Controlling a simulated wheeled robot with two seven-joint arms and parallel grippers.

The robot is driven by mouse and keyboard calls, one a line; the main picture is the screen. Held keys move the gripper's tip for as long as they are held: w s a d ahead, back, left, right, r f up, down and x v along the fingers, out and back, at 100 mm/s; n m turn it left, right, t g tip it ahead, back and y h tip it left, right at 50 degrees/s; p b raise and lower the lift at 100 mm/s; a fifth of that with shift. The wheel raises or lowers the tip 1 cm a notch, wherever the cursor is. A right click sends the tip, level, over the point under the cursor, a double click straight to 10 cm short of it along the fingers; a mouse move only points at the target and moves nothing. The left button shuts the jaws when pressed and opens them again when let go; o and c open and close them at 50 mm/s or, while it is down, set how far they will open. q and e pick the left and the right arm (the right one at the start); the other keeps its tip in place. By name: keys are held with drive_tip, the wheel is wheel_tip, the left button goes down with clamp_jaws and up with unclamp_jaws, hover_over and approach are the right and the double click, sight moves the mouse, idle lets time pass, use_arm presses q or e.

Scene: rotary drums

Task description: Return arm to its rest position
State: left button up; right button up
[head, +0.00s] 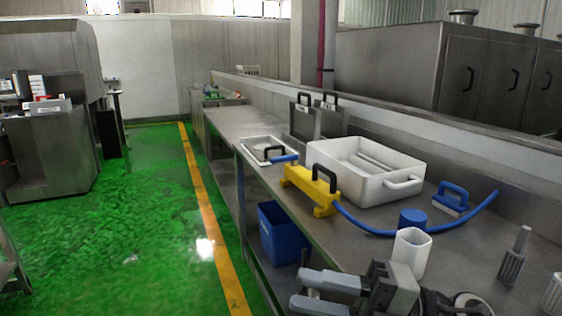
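My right gripper (312,291) is low at the bottom of the head view, at the front edge of the metal counter. Its two grey fingers point left with a gap between them, and I see nothing held there. Part of its arm runs out of the bottom of the picture. My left gripper and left arm are not in view.
On the counter (330,236) are a white tub (365,185), a yellow tool with black handle (312,192), a blue hose (363,228), a white square cup (411,252) and a grey brush-like tool (515,256). A blue bin (284,235) sits below.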

drive_tip(key=w+d+f+m+t+h, duration=0.2)
drive_tip(key=d+f+m+t+h, duration=0.2)
drive_tip(key=f+m+t+h, duration=0.65)
drive_tip(key=w+d+f+m+t+h, duration=0.1)
drive_tip(key=d+f+m+t+h, duration=0.4)
drive_tip(key=m, duration=1)
drive_tip(key=s+f+m+g, duration=0.3)
drive_tip(key=s+f+g, duration=0.1)
drive_tip(key=f, duration=0.4)
drive_tip(key=s+d+f+m+g+h, duration=0.1)
drive_tip(key=s+f+m+g, duration=0.2)
drive_tip(key=s+f, duration=0.4)
wheel_tip(320, 180, down, 2)
drive_tip(key=shift+s+f+g, duration=0.15)
drive_tip(key=shift+s+g, duration=0.05)
drive_tip(key=shift+g, duration=0.15)
